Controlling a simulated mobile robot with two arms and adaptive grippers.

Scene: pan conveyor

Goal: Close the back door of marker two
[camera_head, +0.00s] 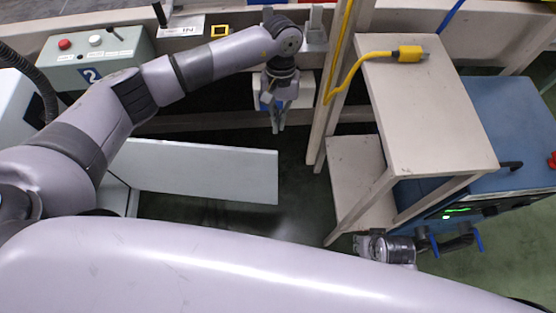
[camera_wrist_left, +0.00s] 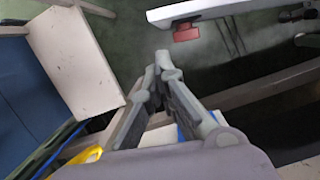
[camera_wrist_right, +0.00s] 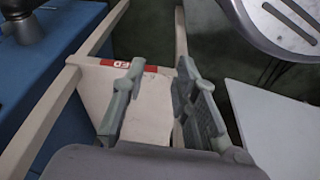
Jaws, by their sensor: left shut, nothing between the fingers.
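The white door panel (camera_head: 205,172) stands swung out from the pale machine body at the left in the head view. A grey-green control box marked 2 (camera_head: 95,58) sits above and behind it. My left gripper (camera_head: 278,128) points down to the right of the panel's free end, apart from it. In the left wrist view its fingertips (camera_wrist_left: 163,62) meet with nothing between them. A white edge with a red block (camera_wrist_left: 187,32) shows beyond them. My right gripper (camera_head: 455,243) hangs low beside the wooden stand. In the right wrist view its fingers (camera_wrist_right: 160,75) are spread and empty.
A wooden stand (camera_head: 425,105) with a lower shelf (camera_head: 355,170) is right of my left gripper. A yellow cable (camera_head: 392,54) lies on it. A blue cabinet (camera_head: 515,120) stands at the right. A beige rail runs along the back. Dark green floor is open between panel and stand.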

